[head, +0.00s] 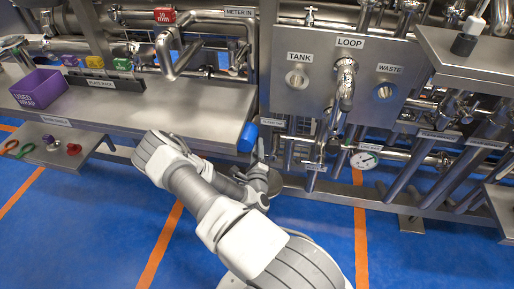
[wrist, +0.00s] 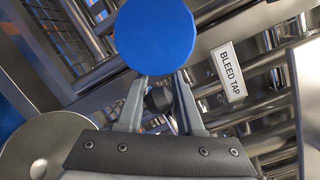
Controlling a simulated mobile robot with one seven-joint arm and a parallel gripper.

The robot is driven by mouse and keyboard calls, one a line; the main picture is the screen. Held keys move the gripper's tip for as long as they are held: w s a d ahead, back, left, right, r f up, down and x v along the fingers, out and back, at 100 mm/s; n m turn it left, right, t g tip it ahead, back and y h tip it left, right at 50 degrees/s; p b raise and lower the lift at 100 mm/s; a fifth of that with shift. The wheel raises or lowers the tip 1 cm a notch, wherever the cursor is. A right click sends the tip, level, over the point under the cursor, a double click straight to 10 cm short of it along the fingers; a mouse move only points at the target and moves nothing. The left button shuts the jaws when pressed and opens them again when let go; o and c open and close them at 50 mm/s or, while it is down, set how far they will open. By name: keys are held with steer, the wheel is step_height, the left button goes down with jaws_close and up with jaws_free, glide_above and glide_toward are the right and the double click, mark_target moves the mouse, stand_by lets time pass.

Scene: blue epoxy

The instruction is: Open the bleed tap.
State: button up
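A white label reading BLEED TAP (wrist: 227,72) is right of centre in the wrist view. A round blue knob-like disc (wrist: 155,35) fills the top middle of that view. In the head view a blue cylinder (head: 248,137) sits by the bench's right end. My gripper (wrist: 160,82) has its two fingers apart, reaching up to the disc's lower edge. The disc hides the fingertips, so I cannot tell whether they touch it. A dark rounded part (wrist: 158,98) shows in the gap between the fingers. In the head view my gripper (head: 261,152) is just right of the blue cylinder.
A steel panel (head: 318,75) with TANK, LOOP and WASTE labels stands right of the bench (head: 180,105). Pipes and a round gauge (head: 364,160) lie below it. A purple bin (head: 40,90) is on the bench. The blue floor (head: 90,225) in front is clear.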

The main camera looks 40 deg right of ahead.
steer(key=c, duration=0.4)
jaws_close()
steer(key=shift+f, duration=0.15)
stand_by(0.5)
